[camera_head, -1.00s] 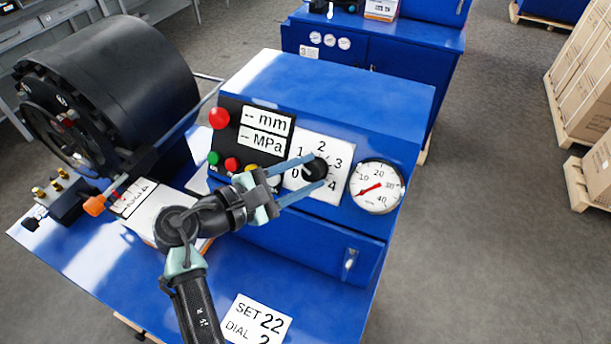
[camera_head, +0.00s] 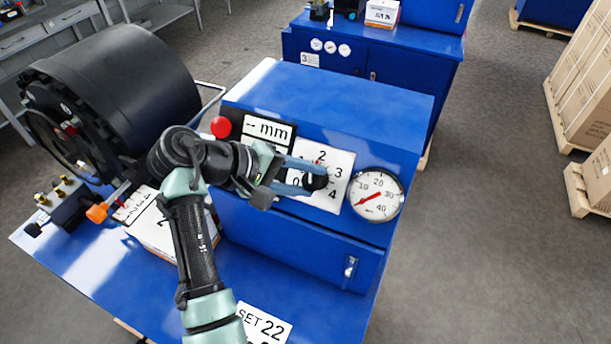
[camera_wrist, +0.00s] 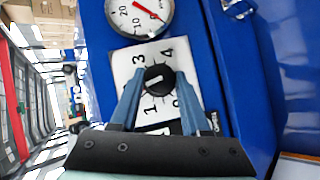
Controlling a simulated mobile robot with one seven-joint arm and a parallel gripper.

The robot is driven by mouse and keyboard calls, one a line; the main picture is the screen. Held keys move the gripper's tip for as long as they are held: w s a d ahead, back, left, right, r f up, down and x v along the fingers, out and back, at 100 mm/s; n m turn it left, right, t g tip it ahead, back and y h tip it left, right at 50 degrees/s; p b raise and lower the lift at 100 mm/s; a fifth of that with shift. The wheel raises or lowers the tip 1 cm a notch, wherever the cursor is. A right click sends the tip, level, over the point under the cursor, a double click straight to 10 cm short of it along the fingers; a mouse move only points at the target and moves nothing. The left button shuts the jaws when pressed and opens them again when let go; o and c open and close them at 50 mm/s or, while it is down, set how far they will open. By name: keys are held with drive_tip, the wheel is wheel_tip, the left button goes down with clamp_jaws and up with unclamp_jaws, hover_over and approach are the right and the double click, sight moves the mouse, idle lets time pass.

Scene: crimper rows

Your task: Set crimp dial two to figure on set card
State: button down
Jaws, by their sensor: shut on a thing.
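The crimp dial is a black round knob (camera_head: 318,182) on a white plate (camera_head: 336,161) marked 0 to 4, on the sloped face of the blue machine. My gripper (camera_head: 311,177) reaches it from the left and is shut on the knob. In the wrist view the blue fingers flank the knob (camera_wrist: 159,80), with 3, 4 and 0 showing around it. The knob has a short white mark, but I cannot tell which figure it points to. The set card (camera_head: 268,323) lies on the front ledge and reads SET 22; my arm covers part of its lower line.
A round gauge (camera_head: 376,195) sits right of the dial plate. A red mushroom button (camera_head: 221,127) and an mm display (camera_head: 267,131) are to its left. A black crimper head (camera_head: 125,95) and a white box (camera_head: 160,232) stand left. Another blue machine (camera_head: 375,50) is behind.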

drive_tip(key=shift+m+y, duration=0.6)
drive_tip(key=shift+m, duration=0.3)
drive_tip(key=shift+g, duration=0.3)
drive_tip(key=shift+c, duration=1.9)
unclamp_jaws()
drive_tip(key=v, duration=1.3)
drive_tip(key=shift+d, duration=0.1)
